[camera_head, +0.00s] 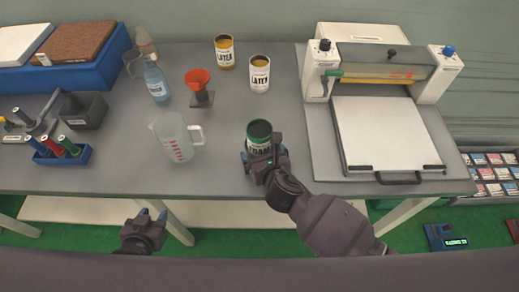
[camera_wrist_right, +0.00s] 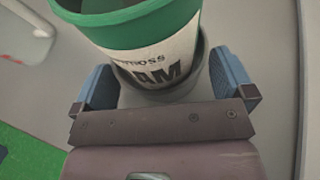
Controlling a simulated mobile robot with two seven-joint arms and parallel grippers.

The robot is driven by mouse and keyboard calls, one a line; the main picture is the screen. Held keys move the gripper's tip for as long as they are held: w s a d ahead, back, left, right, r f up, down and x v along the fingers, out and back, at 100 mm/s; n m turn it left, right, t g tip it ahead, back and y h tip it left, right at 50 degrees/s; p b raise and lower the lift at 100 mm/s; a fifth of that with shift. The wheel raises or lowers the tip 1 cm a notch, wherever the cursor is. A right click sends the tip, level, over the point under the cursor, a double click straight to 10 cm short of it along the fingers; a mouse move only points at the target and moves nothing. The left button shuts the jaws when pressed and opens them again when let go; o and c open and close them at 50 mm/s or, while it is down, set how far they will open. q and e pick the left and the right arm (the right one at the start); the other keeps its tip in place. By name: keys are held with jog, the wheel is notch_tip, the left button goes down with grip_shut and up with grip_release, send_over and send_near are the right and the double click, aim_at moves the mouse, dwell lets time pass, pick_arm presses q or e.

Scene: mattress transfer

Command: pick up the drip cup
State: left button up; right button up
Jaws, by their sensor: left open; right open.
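A green-rimmed can with a white label (camera_head: 259,133) stands on the grey table, just in front of my right gripper (camera_head: 262,160). In the right wrist view, the can (camera_wrist_right: 152,45) sits in or against a grey, round-rimmed cup (camera_wrist_right: 190,88), which looks like the drip cup; the can hides much of it. My right gripper (camera_wrist_right: 162,88) is open, with one blue fingertip on each side of the cup's lower part. I cannot tell whether they touch it. My left gripper (camera_head: 152,217) is open and empty, low in front of the table edge.
A clear measuring jug (camera_head: 176,139) stands left of the can. Behind are a red funnel on a stand (camera_head: 198,83), two latex cans (camera_head: 259,76) (camera_head: 224,50) and a spray bottle (camera_head: 156,80). A screen-like press (camera_head: 388,135) stands at right.

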jog(key=shift+x, duration=0.95)
jog(key=shift+r, duration=0.1)
jog(key=c, duration=0.9)
jog(key=shift+r, duration=0.65)
pick_arm(q)
jog(key=shift+s+a+r+p, duration=0.1)
jog(key=shift+s+r+p, duration=0.45)
jog(key=shift+p, duration=0.75)
pick_arm(e)
jog(key=shift+r, duration=9.35)
pick_arm(q)
jog(key=shift+w+f+b, duration=0.75)
jog(key=shift+f+b, duration=0.1)
jog(key=shift+b, duration=1)
pick_arm(e)
jog(key=shift+f, duration=4.5)
